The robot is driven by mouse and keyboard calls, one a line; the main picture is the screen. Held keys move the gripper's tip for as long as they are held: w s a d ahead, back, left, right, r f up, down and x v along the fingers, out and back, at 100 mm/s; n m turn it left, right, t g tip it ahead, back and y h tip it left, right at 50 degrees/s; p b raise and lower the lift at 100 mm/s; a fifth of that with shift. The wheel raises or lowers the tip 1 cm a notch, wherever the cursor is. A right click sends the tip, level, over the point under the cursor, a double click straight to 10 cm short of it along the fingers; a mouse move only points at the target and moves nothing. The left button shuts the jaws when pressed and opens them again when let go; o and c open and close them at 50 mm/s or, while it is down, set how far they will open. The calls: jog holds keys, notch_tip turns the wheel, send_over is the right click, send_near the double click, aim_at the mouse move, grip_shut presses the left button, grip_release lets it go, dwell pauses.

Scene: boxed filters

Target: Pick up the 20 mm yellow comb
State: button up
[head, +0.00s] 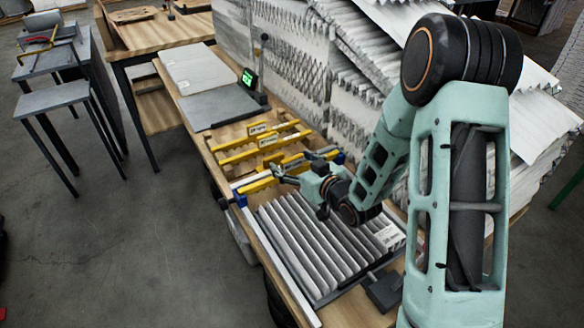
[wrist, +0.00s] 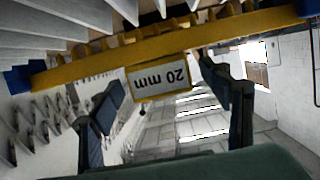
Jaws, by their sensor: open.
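The 20 mm yellow comb (wrist: 90,63) spans the upper part of the wrist view, with its white "20 mm" label (wrist: 160,77) upside down and a blue block at each end. In the head view this comb (head: 256,186) lies across the far end of the pleated filter, partly hidden by my gripper. My gripper (head: 297,169) is open and empty, its fingers close to the comb. In the wrist view the dark fingers (wrist: 160,82) stand either side of the label. I cannot tell whether they touch the comb.
The pleated filter (head: 300,235) lies on the wooden bench in front. More yellow combs (head: 240,153) lie just beyond. Stacked pleated sheets (head: 290,60) rise along the bench's right side. A grey plate (head: 220,107) and a post with a green display (head: 249,78) stand farther back.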

jog(key=shift+w+a+f, duration=0.15)
jog(key=shift+w+a, duration=0.05)
jog(key=shift+w, duration=0.05)
jog(key=shift+c, duration=0.3)
jog(key=c, duration=1.5)
